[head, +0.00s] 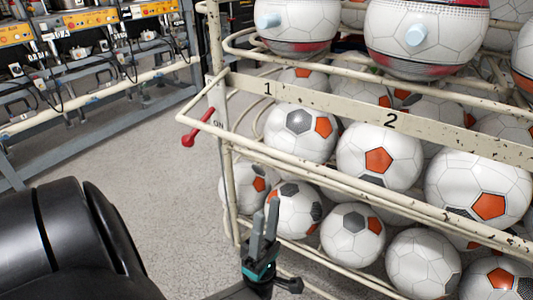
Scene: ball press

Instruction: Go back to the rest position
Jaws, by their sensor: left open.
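My left gripper (265,222) shows at the lower middle of the head view, its grey fingers pointing up and open, with nothing seen between them. It is in front of the lower left part of a cream metal ball rack (330,100). A white ball with grey and orange patches (294,212) is seen behind the fingers; whether they touch it I cannot tell. A red lever (189,139) sticks out at the rack's left post, beside the marking "ON". My right gripper is not in view.
The rack holds several footballs (379,155) on its tiers, and balls with light-blue plugs (416,35) lie on top. A workbench (95,60) with orange units stands at the back left. Grey floor (150,190) is free between bench and rack.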

